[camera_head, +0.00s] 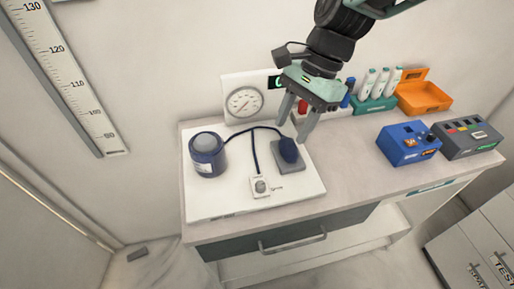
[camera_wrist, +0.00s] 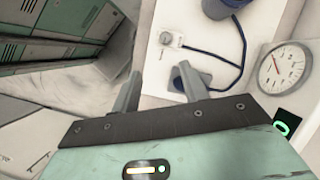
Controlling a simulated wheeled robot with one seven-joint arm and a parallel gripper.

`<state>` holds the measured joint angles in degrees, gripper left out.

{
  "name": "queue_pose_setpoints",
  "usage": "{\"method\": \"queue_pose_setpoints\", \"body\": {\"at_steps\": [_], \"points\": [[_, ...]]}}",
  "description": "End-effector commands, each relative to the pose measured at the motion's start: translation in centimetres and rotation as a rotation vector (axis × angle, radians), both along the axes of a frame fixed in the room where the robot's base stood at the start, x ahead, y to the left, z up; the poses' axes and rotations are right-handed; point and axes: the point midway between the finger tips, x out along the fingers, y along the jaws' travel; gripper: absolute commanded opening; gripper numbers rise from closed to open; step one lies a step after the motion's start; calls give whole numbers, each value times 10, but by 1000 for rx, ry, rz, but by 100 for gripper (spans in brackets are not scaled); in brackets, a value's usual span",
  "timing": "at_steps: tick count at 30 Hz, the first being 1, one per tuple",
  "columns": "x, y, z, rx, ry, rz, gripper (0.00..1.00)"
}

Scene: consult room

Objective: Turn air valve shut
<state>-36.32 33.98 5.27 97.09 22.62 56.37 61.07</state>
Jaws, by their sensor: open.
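The air valve (camera_head: 260,186) is a small white block with a grey knob near the front of a white board (camera_head: 225,204) on the counter. It also shows in the wrist view (camera_wrist: 169,40), beyond my fingertips. A dark blue hose runs from it to a blue bulb (camera_head: 289,150) on a grey pad, and another hose links to a blue cuff roll (camera_head: 207,158). A round gauge (camera_head: 245,102) stands behind on the wall panel. My gripper (camera_head: 294,132) is open and empty, above the board's back right, near the bulb in the picture and apart from the valve.
Right of the board stand a blue box (camera_head: 408,144) with knobs and a dark grey box (camera_head: 467,137). Behind are an orange bin (camera_head: 424,97) and a green rack (camera_head: 375,106) of white bottles. A drawer handle (camera_head: 293,242) projects below the counter. The board's front is mostly clear.

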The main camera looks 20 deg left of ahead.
Motion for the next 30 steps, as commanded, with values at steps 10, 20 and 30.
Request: {"method": "queue_pose_setpoints", "body": {"at_steps": [10,20,30], "points": [[-5,10,-24,-12,17,-31,44],[-27,25,-86,-12,17,-31,44],[-45,39,-143,-10,15,-30,44]]}}
